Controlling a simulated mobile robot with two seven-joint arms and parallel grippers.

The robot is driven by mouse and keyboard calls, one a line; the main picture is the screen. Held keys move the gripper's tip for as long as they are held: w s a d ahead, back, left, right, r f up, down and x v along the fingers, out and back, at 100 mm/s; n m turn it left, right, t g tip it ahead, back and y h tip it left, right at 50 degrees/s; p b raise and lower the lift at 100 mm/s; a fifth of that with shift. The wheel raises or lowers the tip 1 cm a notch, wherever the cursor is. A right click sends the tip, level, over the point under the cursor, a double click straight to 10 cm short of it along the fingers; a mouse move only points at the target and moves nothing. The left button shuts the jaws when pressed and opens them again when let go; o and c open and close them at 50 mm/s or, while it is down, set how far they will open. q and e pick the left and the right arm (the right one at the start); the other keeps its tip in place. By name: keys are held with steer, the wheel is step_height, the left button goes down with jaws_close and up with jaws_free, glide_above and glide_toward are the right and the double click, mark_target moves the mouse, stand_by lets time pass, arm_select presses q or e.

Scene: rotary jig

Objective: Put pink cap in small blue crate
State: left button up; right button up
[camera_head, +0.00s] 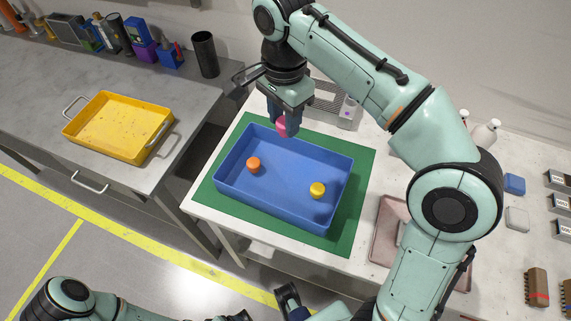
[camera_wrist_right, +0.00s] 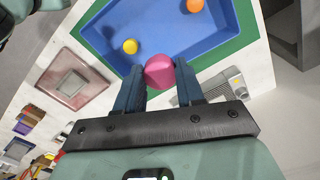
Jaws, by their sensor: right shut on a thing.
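The pink cap (camera_head: 282,124) is held between the fingers of my right gripper (camera_head: 284,122), near the far wall of the blue crate (camera_head: 270,206). In the right wrist view the pink cap (camera_wrist_right: 160,71) sits between the two blue fingertips (camera_wrist_right: 160,82), with the crate's blue floor beyond it. The blue crate lies on a green mat (camera_head: 340,225). An orange cap (camera_head: 253,165) and a yellow cap (camera_head: 317,189) are inside the crate. My left gripper (camera_head: 291,298) shows only partly at the bottom edge; its finger opening is unclear.
A yellow tray (camera_head: 119,126) stands on the grey bench at left, with a black cup (camera_head: 205,54) behind it. A pinkish tray (camera_head: 390,230) lies right of the mat, partly behind my right arm. White bottles (camera_head: 486,133) and small boxes are farther right.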

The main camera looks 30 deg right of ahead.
steer(key=shift+f, duration=0.4)
step_height(320, 180, down, 15)
steer(key=b, duration=0.4)
steer(key=shift+s+r+b, duration=0.1)
steer(key=shift+r+b, duration=0.1)
steer(key=shift+b, duration=0.15)
arm_select(q)
steer(key=shift+t, duration=0.4)
steer(key=shift+w+f+b, duration=0.15)
steer(key=shift+w+f, duration=0.05)
steer(key=shift+f, duration=0.6)
steer(key=shift+w+f+b, duration=0.15)
steer(key=shift+f+b, duration=0.05)
steer(key=shift+f, duration=0.6)
steer(key=shift+w+f+b, duration=0.15)
steer(key=shift+w+f, duration=0.05)
steer(key=shift+f, duration=0.6)
arm_select(e)
steer(key=shift+f, duration=2.25)
steer(key=shift+f, duration=0.1)
steer(key=o, duration=1)
arm_select(q)
steer(key=r+p, duration=0.1)
steer(key=s+r+p, duration=0.1)
steer(key=p, duration=0.1)
steer(key=shift+r+g, duration=0.25)
steer(key=shift+g, duration=0.05)
arm_select(e)
step_height(320, 180, up, 12)
